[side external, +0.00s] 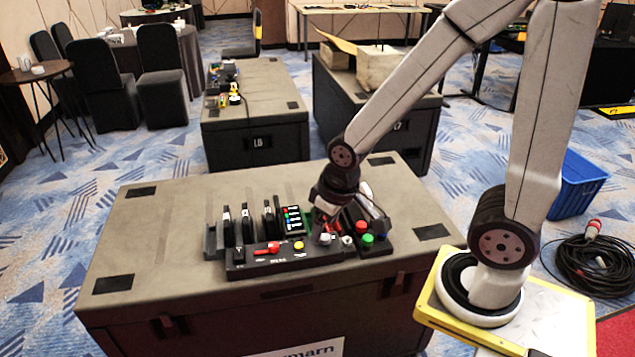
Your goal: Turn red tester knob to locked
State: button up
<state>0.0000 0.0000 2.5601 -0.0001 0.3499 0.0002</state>
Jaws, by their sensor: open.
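The black tester panel (285,260) lies near the front edge of the grey case. A red knob (268,249) with a lever-like shape sits left of centre on the panel. A yellow button (299,246) is to its right. The knob's markings are too small to read, so I cannot tell its setting. My gripper (326,231) points down over the right end of the panel, by a small grey knob (326,239). It is right of the red knob and apart from it. It is open; its fingertips are small and partly hidden.
Several dark upright modules (247,226) and a unit with coloured labels (291,219) stand behind the panel. A box with red and green buttons (367,238) is to the right. The grey case top (150,240) is clear on the left.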

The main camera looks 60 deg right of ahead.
jog(key=shift+w, duration=0.1)
jog(key=n+g, duration=0.3)
jog(key=n, duration=0.8)
send_over(273, 245)
jog(key=f, duration=1.5)
jog(key=shift+s+a+f, duration=0.1)
jog(key=shift+s+a, duration=0.05)
jog(key=shift+s, duration=0.05)
jog(key=shift+w+f, duration=0.15)
jog(key=shift+f, duration=0.25)
jog(key=shift+f, duration=3.85)
grip_shut()
